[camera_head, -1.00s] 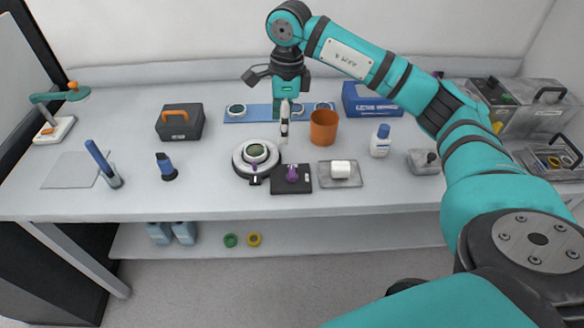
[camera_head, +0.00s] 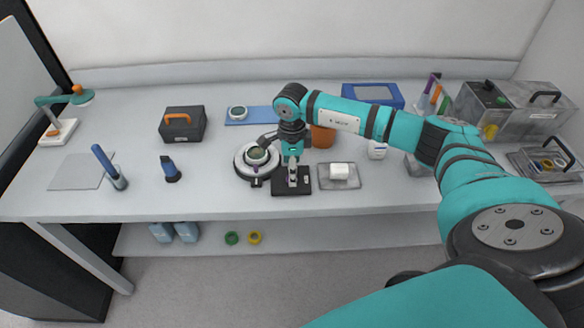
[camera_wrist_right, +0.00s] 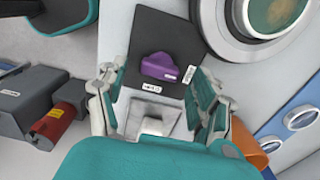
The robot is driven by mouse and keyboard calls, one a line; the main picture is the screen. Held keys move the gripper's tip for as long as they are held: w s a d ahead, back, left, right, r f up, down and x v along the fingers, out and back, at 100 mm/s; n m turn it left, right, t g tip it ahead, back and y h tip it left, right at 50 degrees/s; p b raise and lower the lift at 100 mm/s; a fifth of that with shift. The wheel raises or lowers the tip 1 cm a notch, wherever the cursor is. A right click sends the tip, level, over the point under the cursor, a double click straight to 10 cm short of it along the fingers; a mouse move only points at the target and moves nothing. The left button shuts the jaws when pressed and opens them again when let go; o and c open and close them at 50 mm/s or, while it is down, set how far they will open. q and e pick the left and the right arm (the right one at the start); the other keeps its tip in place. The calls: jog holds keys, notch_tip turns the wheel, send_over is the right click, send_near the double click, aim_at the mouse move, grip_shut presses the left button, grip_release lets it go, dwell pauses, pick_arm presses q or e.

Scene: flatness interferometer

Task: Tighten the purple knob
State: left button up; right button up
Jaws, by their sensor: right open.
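The purple knob (camera_wrist_right: 160,67) is a lobed knob on a black plate (camera_wrist_right: 172,28), with a small white label beside it in the right wrist view. My right gripper (camera_wrist_right: 152,76) is open, its two fingers apart on either side of the knob's near side. I cannot tell whether they touch it. In the head view my right gripper (camera_head: 292,180) is low over the black plate (camera_head: 281,190) and hides the knob. My left gripper is in neither view.
A round white instrument (camera_head: 240,165) with a dark lens stands just left of the plate. A clear plate with a white block (camera_head: 340,170) lies to the right. An orange cup (camera_head: 322,138) is behind the gripper.

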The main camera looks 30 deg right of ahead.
jog(key=shift+f, duration=0.75)
jog(key=c, duration=1.2)
jog(key=shift+o, duration=0.2)
